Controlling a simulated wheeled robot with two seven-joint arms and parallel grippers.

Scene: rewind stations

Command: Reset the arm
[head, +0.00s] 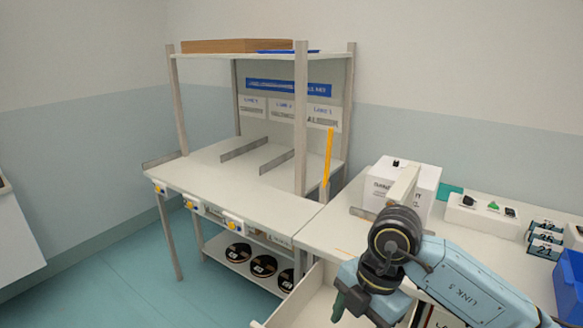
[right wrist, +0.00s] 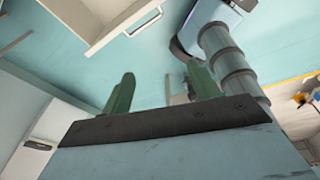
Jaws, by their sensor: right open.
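My right arm comes in from the right in the head view, bent over the front of the right-hand bench (head: 322,232). My right gripper (head: 338,304) hangs at its end, low beside the open white drawer (head: 296,296), and is partly hidden. In the right wrist view, my right gripper (right wrist: 162,88) shows two green fingers spread apart with nothing between them. Teal floor and part of a white tray or drawer lie beyond the fingers. My left gripper is not in view.
A shelved bench (head: 240,182) with low dividers stands at the left, black reels (head: 263,265) below it. A white box (head: 405,182), a tray of small parts (head: 481,212) and a blue bin (head: 570,285) stand on the right bench. Floor at left is clear.

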